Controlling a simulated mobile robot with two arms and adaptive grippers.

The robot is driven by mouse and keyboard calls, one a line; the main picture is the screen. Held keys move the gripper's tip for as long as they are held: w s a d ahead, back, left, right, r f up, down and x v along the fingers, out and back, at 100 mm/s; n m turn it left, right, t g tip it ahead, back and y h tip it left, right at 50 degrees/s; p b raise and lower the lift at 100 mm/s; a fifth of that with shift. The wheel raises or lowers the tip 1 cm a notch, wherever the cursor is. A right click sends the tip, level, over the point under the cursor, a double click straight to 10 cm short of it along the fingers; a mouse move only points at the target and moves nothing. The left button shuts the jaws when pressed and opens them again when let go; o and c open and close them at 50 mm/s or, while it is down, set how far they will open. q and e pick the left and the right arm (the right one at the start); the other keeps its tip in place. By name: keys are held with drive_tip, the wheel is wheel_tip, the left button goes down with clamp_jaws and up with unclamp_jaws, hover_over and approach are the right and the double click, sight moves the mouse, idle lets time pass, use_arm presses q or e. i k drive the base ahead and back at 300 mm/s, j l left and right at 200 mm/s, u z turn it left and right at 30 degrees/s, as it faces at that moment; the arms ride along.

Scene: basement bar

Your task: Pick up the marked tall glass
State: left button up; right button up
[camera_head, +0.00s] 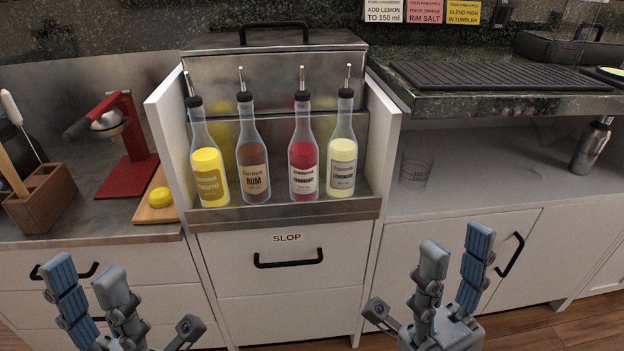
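A clear glass (415,171) stands upright on the right counter, just right of the bottle cabinet. It is see-through and faint against the grey counter, with faint lines on its wall. I cannot tell for sure whether it is the marked tall glass. My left gripper (82,274) is at the lower left, open and empty, in front of the drawers and far from the glass. My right gripper (458,247) is at the lower right, open and empty, in front of the cabinet doors, nearer to me than the glass and lower in the picture.
Several pour-spout bottles, including a rum bottle (253,165), stand in the middle well above the slop drawer (290,250). A red juicer (127,150), a lemon (160,197) and a wooden holder (42,200) are left. A shaker (592,146) stands far right. A ledge (500,103) overhangs the right counter.

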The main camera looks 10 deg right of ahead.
sight(578, 20)
drive_tip(key=z, duration=1.35)
